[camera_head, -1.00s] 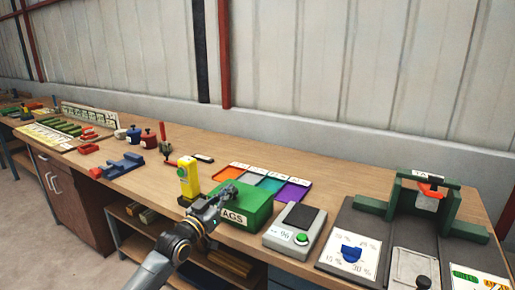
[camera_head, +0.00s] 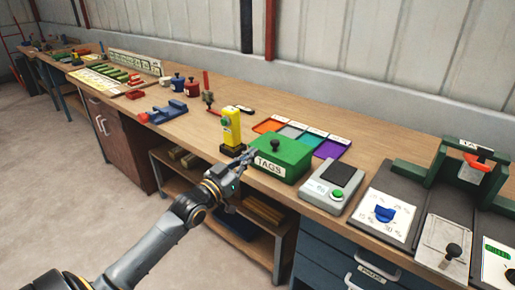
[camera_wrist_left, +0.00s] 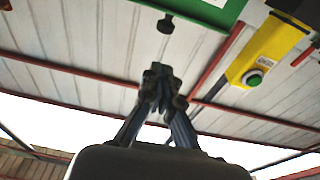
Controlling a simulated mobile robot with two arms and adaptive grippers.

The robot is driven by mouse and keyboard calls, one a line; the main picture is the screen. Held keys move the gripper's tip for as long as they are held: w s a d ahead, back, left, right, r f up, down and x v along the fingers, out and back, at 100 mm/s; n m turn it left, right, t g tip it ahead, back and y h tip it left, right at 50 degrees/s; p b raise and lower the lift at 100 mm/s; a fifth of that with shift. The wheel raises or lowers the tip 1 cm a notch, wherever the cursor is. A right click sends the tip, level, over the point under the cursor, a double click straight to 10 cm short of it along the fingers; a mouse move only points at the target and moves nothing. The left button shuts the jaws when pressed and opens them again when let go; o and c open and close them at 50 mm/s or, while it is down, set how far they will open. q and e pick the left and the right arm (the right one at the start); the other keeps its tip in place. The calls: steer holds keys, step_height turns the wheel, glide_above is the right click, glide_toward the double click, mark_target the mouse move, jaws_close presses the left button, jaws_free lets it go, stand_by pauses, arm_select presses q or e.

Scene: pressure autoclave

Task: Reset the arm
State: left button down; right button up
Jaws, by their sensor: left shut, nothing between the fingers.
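My left arm comes in from the lower left of the head view. My left gripper (camera_head: 245,157) is shut and empty at the bench's front edge, just left of the green TAGS box (camera_head: 284,157) and in front of the yellow device (camera_head: 232,127). I cannot tell whether it touches the box. In the left wrist view the gripper's fingertips (camera_wrist_left: 160,72) are together with nothing between them. The green box (camera_wrist_left: 215,8) with its black knob and the yellow device (camera_wrist_left: 268,50) show there upside down along the top. My right gripper is not in view.
A grey scale (camera_head: 331,187) stands right of the box, with coloured trays (camera_head: 292,134) behind it. Dark panels and a green frame (camera_head: 437,157) stand farther right. A blue fixture (camera_head: 167,111) lies to the left. Open floor (camera_head: 75,185) lies in front of the bench.

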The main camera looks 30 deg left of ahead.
arm_select(q)
steer(key=s+a+f+n+g+y, duration=0.1)
steer(key=s+f+g, duration=0.15)
steer(key=f, duration=0.95)
steer(key=s+a+f+n+g+y, duration=0.1)
steer(key=a+f+g, duration=0.15)
steer(key=f, duration=0.95)
steer(key=s+d+f+g, duration=0.2)
steer(key=s+f, duration=0.2)
steer(key=f, duration=0.5)
steer(key=s+d+f+g, duration=0.15)
steer(key=s+f, duration=0.25)
steer(key=f, duration=0.4)
steer(key=s+d+f+m+g, duration=0.1)
steer(key=s+d+f+g, duration=0.2)
steer(key=s+d+f, duration=0.2)
steer(key=s+d+f+m+g+p, duration=0.1)
steer(key=s+d+f+g, duration=0.3)
steer(key=s+f, duration=0.7)
steer(key=s+d+f+m+g, duration=0.1)
steer(key=s+d+f+g, duration=0.2)
steer(key=s, duration=1.8)
steer(key=d+f, duration=0.3)
steer(key=f, duration=0.1)
steer(key=shift+s+d+f+m+h+p, duration=0.25)
steer(key=shift+s+f+m+h+p, duration=0.05)
steer(key=shift+s+f+p, duration=0.1)
